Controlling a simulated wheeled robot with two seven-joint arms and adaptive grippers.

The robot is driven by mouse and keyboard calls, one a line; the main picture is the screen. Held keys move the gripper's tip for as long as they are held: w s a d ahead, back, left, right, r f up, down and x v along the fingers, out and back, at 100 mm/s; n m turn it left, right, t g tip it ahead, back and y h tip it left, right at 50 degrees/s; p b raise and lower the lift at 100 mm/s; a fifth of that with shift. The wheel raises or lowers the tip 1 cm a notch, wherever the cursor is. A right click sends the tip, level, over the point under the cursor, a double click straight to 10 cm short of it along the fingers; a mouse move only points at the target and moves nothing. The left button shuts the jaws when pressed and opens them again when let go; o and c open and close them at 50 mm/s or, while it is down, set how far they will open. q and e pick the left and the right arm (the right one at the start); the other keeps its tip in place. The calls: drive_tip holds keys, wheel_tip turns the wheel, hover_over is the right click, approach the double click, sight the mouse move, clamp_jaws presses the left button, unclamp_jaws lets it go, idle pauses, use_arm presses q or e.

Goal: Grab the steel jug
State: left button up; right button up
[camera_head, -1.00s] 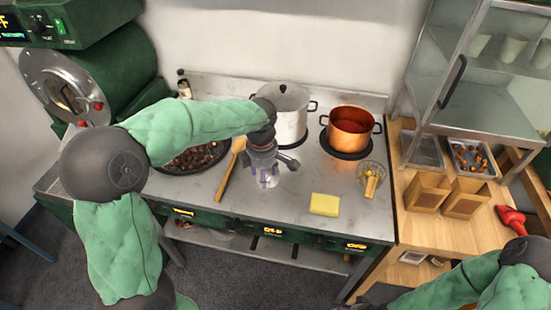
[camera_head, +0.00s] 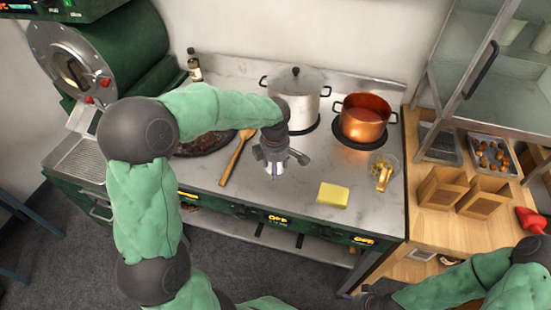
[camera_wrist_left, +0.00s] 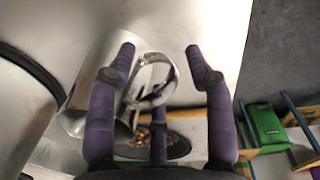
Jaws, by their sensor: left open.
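The steel jug (camera_wrist_left: 88,92) is a shiny vessel with a looped handle (camera_wrist_left: 158,78) in the left wrist view. In the head view my left gripper and wrist hide most or all of it. My left gripper (camera_wrist_left: 160,52) is open, its purple fingers spread on either side of the handle; I cannot tell whether they touch it. In the head view the left gripper (camera_head: 274,165) points down over the steel counter, between the wooden spoon and the yellow sponge. My right gripper (camera_head: 370,298) is a small dark shape at the bottom edge, its fingers unclear.
A lidded steel pot (camera_head: 308,108) and a copper pot (camera_head: 363,122) stand behind the left gripper. A chestnut pan (camera_head: 205,146) and wooden spoon (camera_head: 236,160) lie to its left.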

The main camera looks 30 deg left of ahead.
use_arm(q)
wheel_tip(320, 180, down, 3)
drive_tip(key=shift+w+a+f+b, duration=0.1)
drive_tip(key=shift+b, duration=0.3)
clamp_jaws()
drive_tip(key=shift+r, duration=0.2)
drive_tip(key=shift+r, duration=0.1)
drive_tip(key=shift+r+p, duration=0.8)
drive_tip(key=shift+r, duration=0.9)
drive_tip(key=s+a+r+p, duration=0.4)
drive_tip(key=s+a+r, duration=0.2)
drive_tip(key=s+r, duration=0.3)
drive_tip(key=shift+s+r, duration=0.15)
drive_tip(key=shift+s, duration=1.6)
